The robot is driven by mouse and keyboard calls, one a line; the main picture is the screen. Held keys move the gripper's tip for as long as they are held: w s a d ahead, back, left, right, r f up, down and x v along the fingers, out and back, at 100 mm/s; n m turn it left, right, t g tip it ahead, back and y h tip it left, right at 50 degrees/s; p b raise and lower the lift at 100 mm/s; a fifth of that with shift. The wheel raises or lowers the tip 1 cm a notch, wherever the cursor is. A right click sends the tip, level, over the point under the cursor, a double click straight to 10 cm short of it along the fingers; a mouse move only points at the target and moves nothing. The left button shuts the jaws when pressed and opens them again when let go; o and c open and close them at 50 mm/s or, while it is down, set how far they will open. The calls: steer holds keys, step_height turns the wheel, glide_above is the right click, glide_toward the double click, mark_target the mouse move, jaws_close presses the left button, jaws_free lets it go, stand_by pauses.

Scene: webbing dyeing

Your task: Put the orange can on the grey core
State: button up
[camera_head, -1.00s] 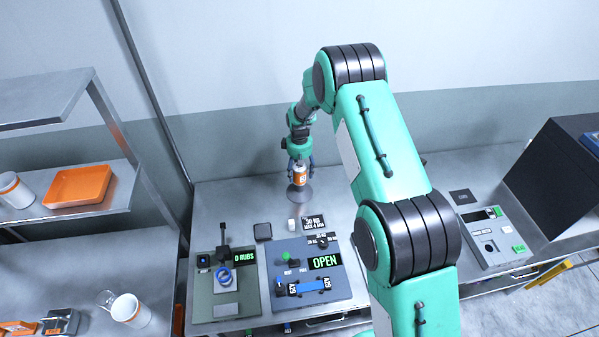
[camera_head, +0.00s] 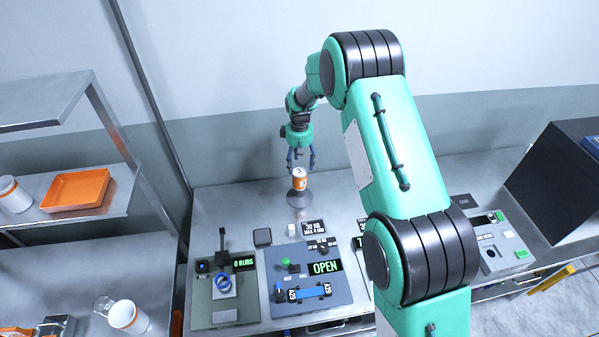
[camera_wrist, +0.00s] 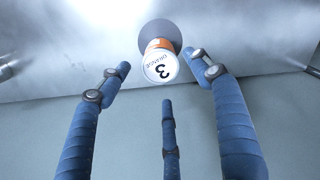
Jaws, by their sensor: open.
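The orange can (camera_head: 299,179) is a white and orange can standing upright on the grey core (camera_head: 300,200), a dark grey round piece on the metal bench. In the wrist view the can's white lid reads "3 ORANGE" (camera_wrist: 160,68), and the grey core (camera_wrist: 160,29) shows behind it as a round dark shape. My gripper (camera_head: 301,158) is just above the can, with its blue fingers spread and empty. In the wrist view the fingers (camera_wrist: 162,75) are apart from the can, which shows between and beyond their tips.
A panel reading "OPEN" (camera_head: 340,287) and a green-grey panel reading "0 RUBS" (camera_head: 198,313) lie in front of the core. A small white piece (camera_head: 292,229) is near it. An orange tray (camera_head: 75,204) is on the left shelf.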

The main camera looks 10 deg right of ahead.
steer(key=shift+r, duration=2.05)
steer(key=s+d+r+m+t, duration=0.1)
steer(key=s+d+r+m, duration=0.1)
steer(key=s+r, duration=0.95)
steer(key=s+d+r+m+t, duration=0.15)
steer(key=s+r, duration=0.55)
steer(key=r, duration=1)
steer(key=s+d+r+m+t, duration=0.1)
steer(key=s+r, duration=0.3)
steer(key=s, duration=0.4)
steer(key=s+d+r+t, duration=0.1)
steer(key=s+r, duration=0.2)
steer(key=s, duration=0.5)
steer(key=s+m+t, duration=0.1)
steer(key=s+m, duration=0.1)
steer(key=s, duration=1.4)
steer(key=shift+s+d+f, duration=0.25)
steer(key=shift+s+f, duration=0.15)
steer(key=shift+f+m+b, duration=0.15)
steer(key=shift+m+b, duration=0.1)
steer(key=shift+b, duration=0.15)
